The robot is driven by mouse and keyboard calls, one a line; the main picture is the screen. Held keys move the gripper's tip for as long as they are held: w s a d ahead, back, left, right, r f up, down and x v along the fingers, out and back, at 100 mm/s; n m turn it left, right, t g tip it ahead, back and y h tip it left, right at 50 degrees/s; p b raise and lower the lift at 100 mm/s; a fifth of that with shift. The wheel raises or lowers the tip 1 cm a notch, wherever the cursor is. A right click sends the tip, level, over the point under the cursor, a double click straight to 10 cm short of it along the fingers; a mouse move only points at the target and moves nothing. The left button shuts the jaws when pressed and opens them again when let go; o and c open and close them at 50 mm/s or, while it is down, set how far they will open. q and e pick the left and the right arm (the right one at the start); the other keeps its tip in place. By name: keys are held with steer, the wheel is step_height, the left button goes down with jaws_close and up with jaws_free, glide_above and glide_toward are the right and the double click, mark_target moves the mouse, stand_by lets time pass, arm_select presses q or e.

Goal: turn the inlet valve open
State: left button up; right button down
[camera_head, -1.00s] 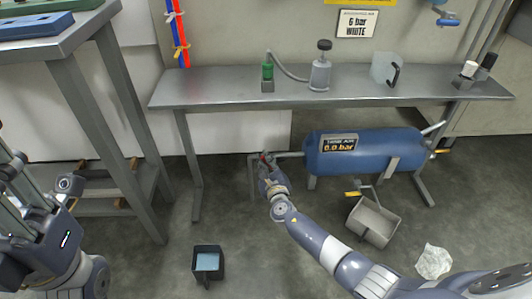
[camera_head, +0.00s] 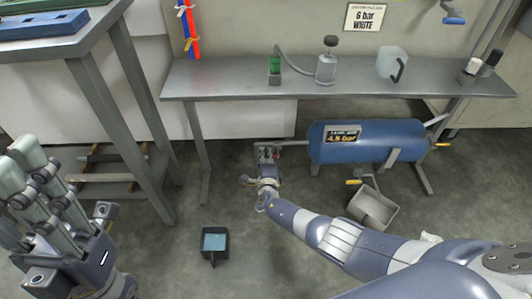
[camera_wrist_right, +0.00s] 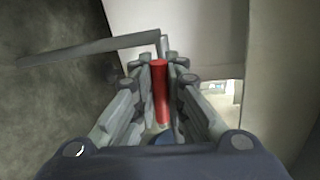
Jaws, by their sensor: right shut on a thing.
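The inlet valve's red handle (camera_wrist_right: 160,92) stands between the fingers of my right gripper (camera_wrist_right: 158,72) in the right wrist view. The gripper is shut on it. In the head view my right gripper (camera_head: 267,160) is at the pipe end left of the blue tank (camera_head: 370,150), low under the bench, and mostly covers the valve. The tank's display (camera_head: 342,136) reads 4.5 bar. My left gripper (camera_head: 45,190) is at the lower left, away from the valve; its finger opening is unclear.
A metal bench (camera_head: 230,88) spans above the tank, with a green-capped piece and a canister on it. A grey bin (camera_head: 372,210) and a dark tub (camera_head: 214,257) stand on the floor. A table (camera_head: 75,45) is at the left.

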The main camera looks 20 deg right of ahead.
steer(key=shift+f+n, duration=0.4)
steer(key=shift+n, duration=0.2)
steer(key=c, duration=1.6)
jaws_free()
steer(key=shift+c, duration=0.2)
steer(key=shift+s, duration=0.1)
steer(key=v, duration=1.2)
steer(key=shift+a, duration=0.15)
